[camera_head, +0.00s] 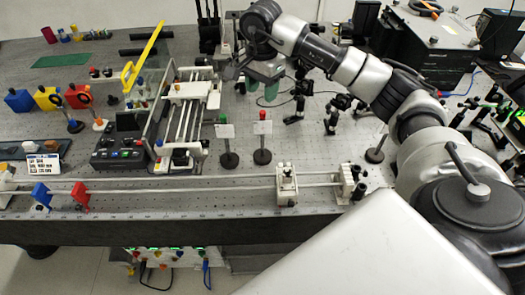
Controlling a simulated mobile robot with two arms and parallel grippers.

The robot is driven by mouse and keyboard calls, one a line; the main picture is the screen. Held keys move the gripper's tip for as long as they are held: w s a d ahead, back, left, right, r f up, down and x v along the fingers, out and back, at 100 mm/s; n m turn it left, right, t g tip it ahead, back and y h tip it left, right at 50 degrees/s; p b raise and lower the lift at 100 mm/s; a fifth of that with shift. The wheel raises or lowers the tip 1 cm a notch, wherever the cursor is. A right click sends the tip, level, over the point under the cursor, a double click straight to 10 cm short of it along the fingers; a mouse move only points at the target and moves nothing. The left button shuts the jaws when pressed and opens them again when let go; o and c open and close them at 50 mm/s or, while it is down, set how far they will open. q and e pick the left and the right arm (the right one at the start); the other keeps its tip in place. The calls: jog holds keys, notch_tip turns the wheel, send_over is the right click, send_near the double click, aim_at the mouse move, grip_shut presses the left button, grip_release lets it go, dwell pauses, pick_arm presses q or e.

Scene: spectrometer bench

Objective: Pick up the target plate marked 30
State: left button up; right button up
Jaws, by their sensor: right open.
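Two small white plates stand upright on posts with round dark bases near the middle of the bench. One plate (225,131) has a green top and the other plate (262,128) has a red top. Any marking on them is too small to read, so I cannot tell which is marked 30. My right gripper (262,88) reaches in from the upper right, above and behind the red-topped plate in the picture. Its green-tipped fingers are apart, with nothing seen between them. My left gripper is out of view.
A long rail (230,183) with a white carriage (287,184) runs along the front. Posts with holders stand to the right. Blue, yellow and red blocks are at the left.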

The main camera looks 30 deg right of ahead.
aim_at(263, 112)
jog(key=shift+f, duration=0.85)
jog(key=f+p, duration=0.2)
jog(key=f, duration=0.1)
jog(key=f+p, duration=0.1)
jog(key=shift+s+a+f, duration=0.1)
jog(key=shift+s+f, duration=0.25)
jog(key=shift+f, duration=0.4)
jog(key=shift+c, duration=0.4)
grip_shut()
jog(key=shift+r, duration=0.1)
